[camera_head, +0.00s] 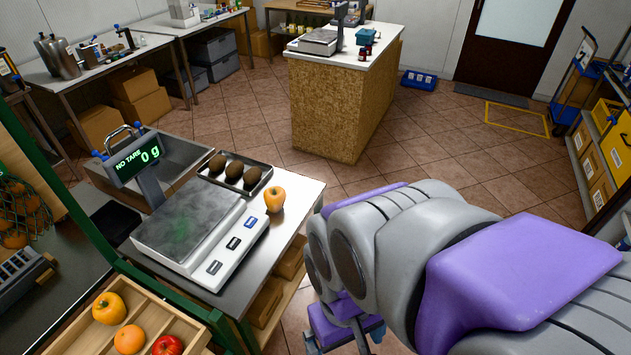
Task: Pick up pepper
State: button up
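An orange-yellow pepper (274,199) stands on the metal table, beside the scale's right end and near the table's right edge. A second orange-yellow pepper (108,308) lies in the wooden crate (200,335) at the bottom left. My grey and purple arm fills the lower right. Its far end, where my gripper (345,335) is, hangs down at the bottom of the picture, to the right of and lower in the picture than the table's pepper. The fingers are not clear, so I cannot tell their opening.
The scale (190,225) reads 0 g and has an empty plate. A tray (236,174) with several brown round items lies behind it. An orange (130,340) and a red tomato-like item (167,346) share the crate. A counter (338,95) stands beyond open tiled floor.

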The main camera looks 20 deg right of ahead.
aim_at(275, 196)
jog(key=z, duration=0.15)
jog(key=i+l+u, duration=0.2)
jog(key=l+u, duration=0.25)
jog(key=l, duration=0.4)
jog(key=l+u, duration=0.45)
jog(key=l, duration=0.4)
